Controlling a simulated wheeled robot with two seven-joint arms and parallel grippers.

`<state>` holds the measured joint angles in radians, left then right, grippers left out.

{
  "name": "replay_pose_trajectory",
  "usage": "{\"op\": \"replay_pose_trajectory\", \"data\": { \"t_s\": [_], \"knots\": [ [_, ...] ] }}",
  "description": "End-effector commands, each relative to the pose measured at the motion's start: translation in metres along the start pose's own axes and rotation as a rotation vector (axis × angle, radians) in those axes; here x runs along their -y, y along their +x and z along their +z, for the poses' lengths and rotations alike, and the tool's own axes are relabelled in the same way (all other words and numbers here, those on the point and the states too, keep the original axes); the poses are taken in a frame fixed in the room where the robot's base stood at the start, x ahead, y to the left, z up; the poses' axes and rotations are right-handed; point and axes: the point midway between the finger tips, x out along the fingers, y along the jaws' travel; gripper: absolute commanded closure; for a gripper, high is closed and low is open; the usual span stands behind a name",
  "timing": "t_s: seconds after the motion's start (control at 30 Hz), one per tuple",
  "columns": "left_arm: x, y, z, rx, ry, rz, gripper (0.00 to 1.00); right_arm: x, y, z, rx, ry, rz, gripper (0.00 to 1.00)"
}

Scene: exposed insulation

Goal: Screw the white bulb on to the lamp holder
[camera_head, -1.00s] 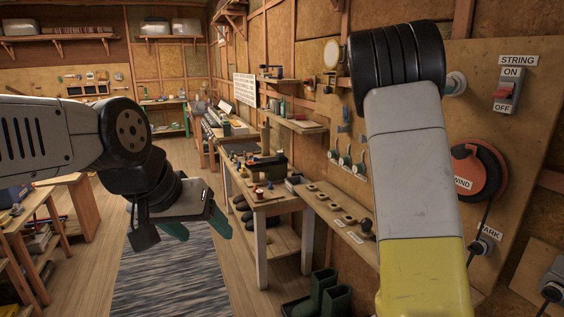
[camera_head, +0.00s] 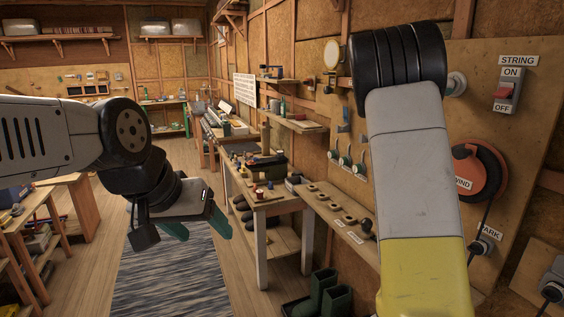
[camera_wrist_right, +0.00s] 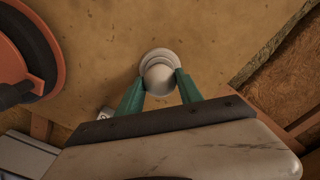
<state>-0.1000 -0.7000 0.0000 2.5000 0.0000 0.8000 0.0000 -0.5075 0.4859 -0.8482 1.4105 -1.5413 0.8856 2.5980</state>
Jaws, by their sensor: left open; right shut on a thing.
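In the right wrist view the white bulb (camera_wrist_right: 159,80) sits between the two green fingers of my right gripper (camera_wrist_right: 161,84), which is shut on it. The white round lamp holder (camera_wrist_right: 158,56) is on the board directly behind the bulb and lined up with it. Whether the bulb's base is in the holder is hidden. In the head view my right forearm covers the right gripper and the bulb. A white round fitting (camera_head: 457,83) shows just right of the forearm. My left gripper (camera_head: 197,225) is open and empty, above the floor at the left.
The wooden board carries a red switch (camera_head: 503,93) and an orange reel (camera_head: 478,172), which also shows in the right wrist view (camera_wrist_right: 44,52). A narrow shelf (camera_head: 340,218) runs below the board. A workbench (camera_head: 262,205) stands behind. Green boots (camera_head: 325,297) stand on the floor.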

Motion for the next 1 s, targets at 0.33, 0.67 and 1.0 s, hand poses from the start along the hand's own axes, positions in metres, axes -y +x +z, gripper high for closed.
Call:
{"op": "replay_pose_trajectory", "data": {
  "t_s": [0.33,0.67,1.0],
  "knots": [
    [0.0,0.0,0.0,0.0,0.0,0.0,0.32,0.0,0.0011,-0.0016,-0.002,0.306,0.0,0.73],
    [0.0,0.0,0.0,0.0,0.0,0.0,0.32,0.0,0.0008,-0.0013,-0.002,0.304,0.0,0.32],
    [0.0,0.0,0.0,0.0,0.0,0.0,0.32,0.001,-0.0065,0.0001,0.002,0.303,-0.001,0.32]
  ]
}}
